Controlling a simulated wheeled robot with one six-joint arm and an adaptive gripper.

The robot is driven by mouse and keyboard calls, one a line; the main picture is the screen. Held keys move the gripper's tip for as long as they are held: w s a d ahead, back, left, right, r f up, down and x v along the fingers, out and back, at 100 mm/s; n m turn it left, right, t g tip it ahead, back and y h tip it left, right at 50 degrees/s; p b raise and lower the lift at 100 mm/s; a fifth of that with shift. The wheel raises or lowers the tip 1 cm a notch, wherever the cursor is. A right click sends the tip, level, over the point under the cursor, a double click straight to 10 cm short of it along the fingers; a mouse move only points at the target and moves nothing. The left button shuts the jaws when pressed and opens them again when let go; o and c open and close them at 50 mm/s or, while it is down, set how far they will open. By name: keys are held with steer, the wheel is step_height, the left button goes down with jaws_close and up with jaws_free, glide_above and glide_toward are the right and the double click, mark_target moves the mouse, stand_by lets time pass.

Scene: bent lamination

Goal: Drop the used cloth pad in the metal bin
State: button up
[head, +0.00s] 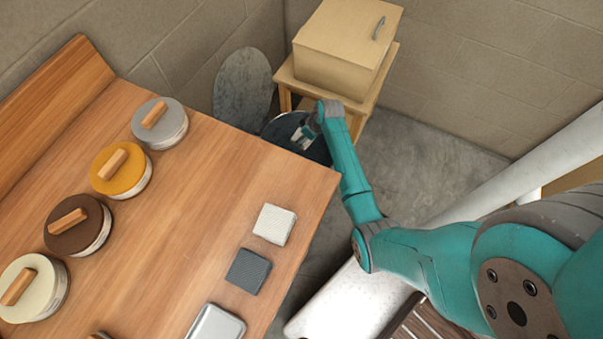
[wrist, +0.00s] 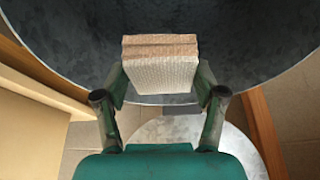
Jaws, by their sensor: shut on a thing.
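My gripper (head: 301,138) is at the far side of the bench, over the mouth of the round metal bin (head: 273,131). In the wrist view my gripper (wrist: 160,84) is shut on a beige woven cloth pad (wrist: 160,72), with a browner upper edge. The pad shows against the dark inside of the bin (wrist: 60,30), near its pale rim. How high it is above the bin is hard to tell. In the head view the held pad cannot be made out clearly. The bin's grey round lid (head: 243,88) stands up, open, behind it.
The wooden bench (head: 200,230) carries several lidded round jars (head: 160,122), a white pad (head: 274,224), a dark grey pad (head: 247,271) and a metal tin (head: 215,324). A cardboard-coloured box (head: 345,45) sits on a small wooden stand (head: 368,95) right beside the bin.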

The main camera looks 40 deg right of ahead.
steer(key=o, duration=1.1)
steer(key=v, duration=1.2)
steer(key=shift+s, duration=0.1)
